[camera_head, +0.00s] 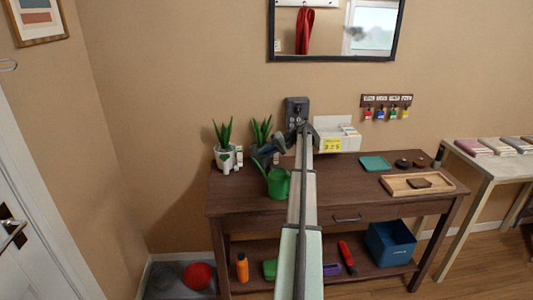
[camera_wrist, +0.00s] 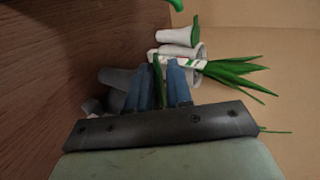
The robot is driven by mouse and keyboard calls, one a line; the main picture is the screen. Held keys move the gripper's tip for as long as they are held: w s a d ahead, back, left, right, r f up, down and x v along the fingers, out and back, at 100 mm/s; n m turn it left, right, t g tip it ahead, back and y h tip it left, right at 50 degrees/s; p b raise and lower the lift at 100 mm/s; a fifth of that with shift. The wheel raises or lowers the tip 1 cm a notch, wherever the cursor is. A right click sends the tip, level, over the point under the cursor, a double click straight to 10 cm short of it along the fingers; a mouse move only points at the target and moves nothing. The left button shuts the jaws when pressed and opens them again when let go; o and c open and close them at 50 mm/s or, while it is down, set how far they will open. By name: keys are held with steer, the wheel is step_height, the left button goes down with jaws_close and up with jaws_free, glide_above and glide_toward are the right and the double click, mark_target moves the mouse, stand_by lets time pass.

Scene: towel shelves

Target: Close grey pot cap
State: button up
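I cannot single out a grey pot cap in either view. A grey rounded pot-like shape (camera_wrist: 116,78) shows in the wrist view, partly hidden behind my fingers. In the head view, a plant with upright green leaves (camera_head: 261,130) stands behind my gripper (camera_head: 268,150); its pot is mostly hidden. In the wrist view, my gripper's blue fingers (camera_wrist: 158,85) show a narrow gap with a thin green strip in it. Whether they grip that strip is unclear. A white pot (camera_head: 225,158) with a green plant stands just left of my gripper.
A green watering can (camera_head: 277,183) stands close in front of my gripper. The wall is close behind.

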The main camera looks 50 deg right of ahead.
steer(key=shift+o, duration=0.3)
steer(key=shift+s+d+f, duration=0.1)
steer(key=shift+s, duration=0.05)
steer(key=g+h, duration=0.1)
steer(key=w+a+r+g+h, duration=0.1)
steer(key=g+h, duration=0.1)
steer(key=r+g+h, duration=0.1)
steer(key=shift+w+a+r+g+h, duration=0.1)
steer(key=shift+w+a+g+h, duration=0.3)
steer(key=w+a+r+g+h, duration=0.3)
steer(key=r, duration=0.3)
steer(key=w+a+r+g+h, duration=0.3)
steer(key=r+g+h, duration=0.1)
steer(key=r, duration=0.3)
steer(key=s+a+f+y, duration=0.1)
steer(key=a+f, duration=0.5)
steer(key=a, duration=0.2)
steer(key=s+a+f, duration=0.1)
steer(key=a+f, duration=0.4)
steer(key=a, duration=0.4)
steer(key=s+a+f+y, duration=0.1)
steer(key=a+f, duration=0.5)
steer(key=a, duration=0.3)
steer(key=shift+s+a+f+y, duration=0.1)
steer(key=shift+s+f+y, duration=0.2)
steer(key=shift+s+f, duration=0.05)
